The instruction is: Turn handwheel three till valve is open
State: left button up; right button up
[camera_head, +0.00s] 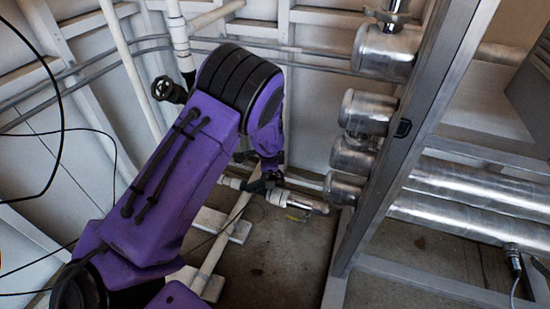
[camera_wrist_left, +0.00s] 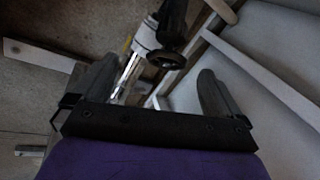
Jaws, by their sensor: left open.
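A small black handwheel (camera_wrist_left: 167,59) sits on a pipe with a white fitting and a metal end in the left wrist view. My left gripper (camera_wrist_left: 157,72) is open, with one dark finger on each side of the picture and the handwheel showing between and beyond them. I cannot tell how far apart they are in depth. In the head view my left gripper (camera_head: 270,178) is low at the middle, by the low pipe, and the fingers are mostly hidden. Another black handwheel (camera_head: 166,89) is at the upper left. No number marks either wheel. My right gripper is out of view.
A white fitting with a metal end (camera_head: 300,203) is right of my gripper. Several metal cylinders (camera_head: 345,187) and a grey frame post (camera_head: 410,130) stand further right. White pipes (camera_head: 178,35) run along the ribbed wall. Bare floor (camera_head: 275,255) lies below.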

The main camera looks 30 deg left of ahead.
aim_at(277, 177)
pick_arm(q)
jog(key=shift+m, duration=0.7)
jog(key=w+f+b, duration=0.1)
jog(key=f, duration=0.1)
jog(key=w+f+b, duration=0.1)
jog(key=f, duration=0.1)
jog(key=w+a+f+b, duration=0.1)
jog(key=w+f, duration=0.1)
jog(key=f, duration=0.1)
jog(key=shift+f, duration=0.1)
jog(key=c, duration=1)
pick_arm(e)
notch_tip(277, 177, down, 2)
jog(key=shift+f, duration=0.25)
